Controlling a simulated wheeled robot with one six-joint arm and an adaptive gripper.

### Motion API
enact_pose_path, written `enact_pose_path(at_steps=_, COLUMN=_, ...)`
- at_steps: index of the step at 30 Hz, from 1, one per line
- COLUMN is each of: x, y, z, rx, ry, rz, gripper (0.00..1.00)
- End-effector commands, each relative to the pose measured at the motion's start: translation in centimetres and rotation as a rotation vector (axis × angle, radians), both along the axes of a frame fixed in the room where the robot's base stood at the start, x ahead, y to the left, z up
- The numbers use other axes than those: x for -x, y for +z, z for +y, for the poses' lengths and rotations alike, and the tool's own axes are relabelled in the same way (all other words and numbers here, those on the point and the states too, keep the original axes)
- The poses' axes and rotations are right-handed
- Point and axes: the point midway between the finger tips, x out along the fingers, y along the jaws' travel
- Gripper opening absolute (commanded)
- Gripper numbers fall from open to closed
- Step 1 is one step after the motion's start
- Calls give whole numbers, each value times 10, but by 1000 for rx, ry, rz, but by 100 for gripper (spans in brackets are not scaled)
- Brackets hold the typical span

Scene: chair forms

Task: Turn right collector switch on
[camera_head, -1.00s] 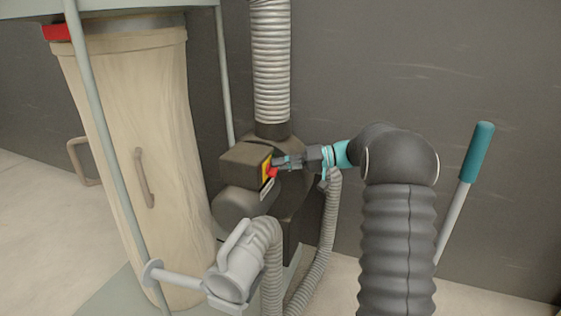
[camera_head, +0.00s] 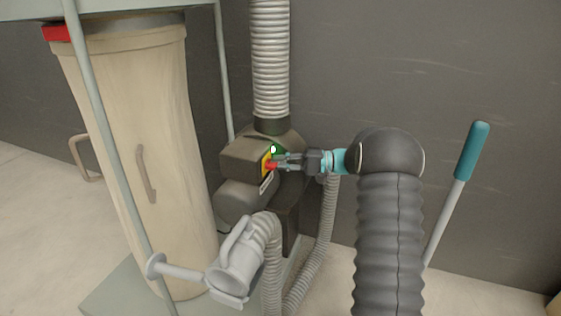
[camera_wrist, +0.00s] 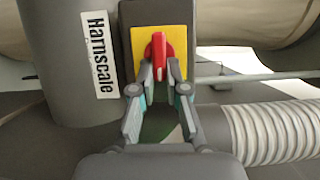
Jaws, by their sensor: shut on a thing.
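The collector switch is a red knob (camera_wrist: 157,46) on a yellow plate (camera_wrist: 177,38), set on a dark box (camera_head: 243,158). The knob also shows in the head view (camera_head: 269,166), partly covered by the fingers. My gripper (camera_wrist: 158,78) is shut on the knob, with one finger on each side of it. It reaches the box from the right in the head view (camera_head: 280,162). In the wrist view the knob stands upright in the picture. A lamp (camera_head: 273,149) with a bright spot and green around it shows above the knob.
A tall beige collector bag (camera_head: 165,130) stands left behind a thin grey post (camera_head: 97,120). A ribbed duct (camera_head: 270,60) rises above the motor. A grey hose fitting (camera_head: 235,265) and hose lie in front. A teal-handled lever (camera_head: 474,150) stands right. A "Harnscale" label (camera_wrist: 100,55) is beside the switch.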

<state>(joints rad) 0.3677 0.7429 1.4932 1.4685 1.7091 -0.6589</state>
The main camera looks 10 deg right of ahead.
Motion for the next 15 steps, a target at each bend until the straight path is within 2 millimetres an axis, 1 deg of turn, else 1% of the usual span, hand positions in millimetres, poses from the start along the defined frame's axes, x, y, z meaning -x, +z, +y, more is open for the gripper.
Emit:
enact_pose_path(at_steps=10, x=0, y=0, z=1, rx=-1, ry=0, rz=2, gripper=0)
enact_pose_path(at_steps=11, x=0, y=0, z=1, rx=-1, ry=0, rz=2, gripper=21)
enact_pose_path(at_steps=12, x=0, y=0, z=1, rx=0, ry=0, rz=2, gripper=31)
enact_pose_path(at_steps=13, x=0, y=0, z=1, rx=0, ry=0, rz=2, gripper=38)
enact_pose_path(at_steps=15, x=0, y=0, z=0, rx=0, ry=-1, rz=2, gripper=39)
